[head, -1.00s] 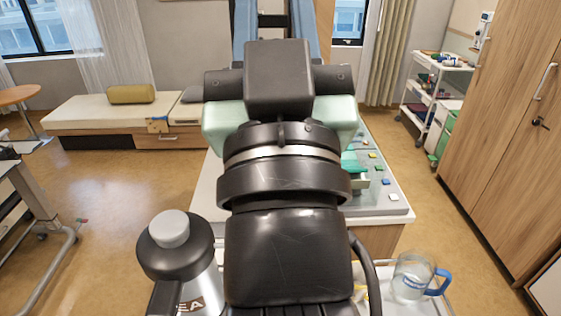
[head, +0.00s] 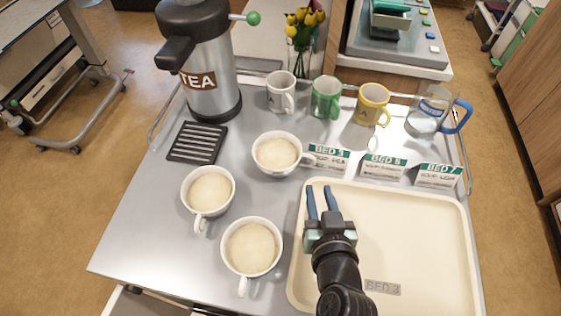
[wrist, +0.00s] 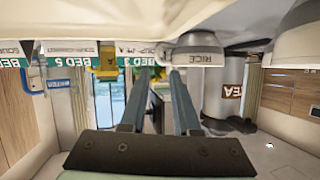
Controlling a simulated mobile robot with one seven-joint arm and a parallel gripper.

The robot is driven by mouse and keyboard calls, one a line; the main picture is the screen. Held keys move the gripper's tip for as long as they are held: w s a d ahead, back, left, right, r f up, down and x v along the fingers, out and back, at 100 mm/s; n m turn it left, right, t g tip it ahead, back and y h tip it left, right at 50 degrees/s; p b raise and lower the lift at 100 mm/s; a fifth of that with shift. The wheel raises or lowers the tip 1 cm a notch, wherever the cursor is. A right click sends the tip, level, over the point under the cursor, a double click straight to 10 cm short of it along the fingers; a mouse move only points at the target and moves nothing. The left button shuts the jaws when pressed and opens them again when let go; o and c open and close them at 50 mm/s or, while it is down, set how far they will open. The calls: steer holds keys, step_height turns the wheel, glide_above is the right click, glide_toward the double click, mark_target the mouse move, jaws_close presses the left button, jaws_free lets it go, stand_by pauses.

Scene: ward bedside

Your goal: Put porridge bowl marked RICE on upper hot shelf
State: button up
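Three white porridge bowls with side handles stand on the grey trolley top: a far bowl (head: 277,153), a left bowl (head: 207,191) and a near bowl (head: 252,247). No lettering shows on them in the head view. In the wrist view, which appears upside down, a bowl marked RICE (wrist: 203,60) shows beyond my fingertips, near the BED 3 card; it seems to be the far bowl. My gripper (head: 321,190) is over the cream tray, right of the bowls, open and empty. Its two blue fingers are apart in the wrist view (wrist: 160,78). I cannot make out a hot shelf.
The cream tray (head: 430,230) fills the trolley's right side. Behind it stand bed cards (head: 383,167), three mugs (head: 326,97) and a water jug (head: 430,110). A TEA dispenser (head: 210,70) and black drip grate (head: 197,142) are at the back left. The front left trolley corner is clear.

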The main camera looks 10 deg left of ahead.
mark_target(314, 163)
steer(key=p+x, duration=0.1)
steer(key=x, duration=0.8)
steer(key=shift+w+d+f, duration=0.1)
steer(key=shift+w, duration=0.25)
jaws_close()
stand_by(1.1)
